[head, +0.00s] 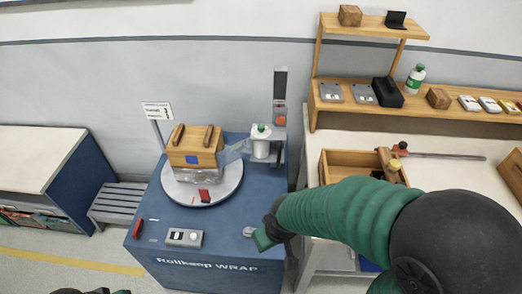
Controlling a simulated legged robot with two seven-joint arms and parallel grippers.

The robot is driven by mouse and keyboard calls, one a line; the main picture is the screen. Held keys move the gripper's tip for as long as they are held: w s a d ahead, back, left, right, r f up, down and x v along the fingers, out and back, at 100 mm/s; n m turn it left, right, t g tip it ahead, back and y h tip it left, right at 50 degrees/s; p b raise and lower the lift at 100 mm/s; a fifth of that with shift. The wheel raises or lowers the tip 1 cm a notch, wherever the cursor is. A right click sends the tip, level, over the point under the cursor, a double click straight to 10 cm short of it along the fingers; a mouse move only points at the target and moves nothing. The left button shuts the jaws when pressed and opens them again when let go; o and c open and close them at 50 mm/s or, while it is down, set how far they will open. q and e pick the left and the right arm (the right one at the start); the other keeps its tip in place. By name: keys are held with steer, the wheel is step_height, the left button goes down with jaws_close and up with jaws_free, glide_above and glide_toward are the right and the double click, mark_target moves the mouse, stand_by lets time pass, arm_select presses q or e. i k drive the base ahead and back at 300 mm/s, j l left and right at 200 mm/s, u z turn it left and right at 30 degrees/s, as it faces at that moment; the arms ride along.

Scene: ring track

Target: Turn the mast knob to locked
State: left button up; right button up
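The mast (280,85) stands upright at the back right of the blue wrapping machine (205,262). An orange-red knob (280,119) sits low on the mast, above the film roll (261,143); its setting is too small to read. My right gripper (263,239) is over the machine's front right corner, beside a small round grey part (249,232) and well in front of and below the knob. Its green fingertips show partly; whether they are apart is unclear. Dark parts at the bottom left edge look like my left arm's end, mostly cut off.
A wooden box (194,146) sits on the round turntable (227,179), with clear film running to the roll. A grey control box (184,237) lies at the front. A bench with an open wooden tray (345,168) and a loaded shelf (445,108) stand at right.

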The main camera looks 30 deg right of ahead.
mark_target(281, 120)
steer(key=i+l+z, duration=0.15)
steer(key=z, duration=0.2)
steer(key=i+l+z, duration=0.1)
steer(key=z, duration=0.2)
steer(key=i+j, duration=0.05)
steer(key=i, duration=0.05)
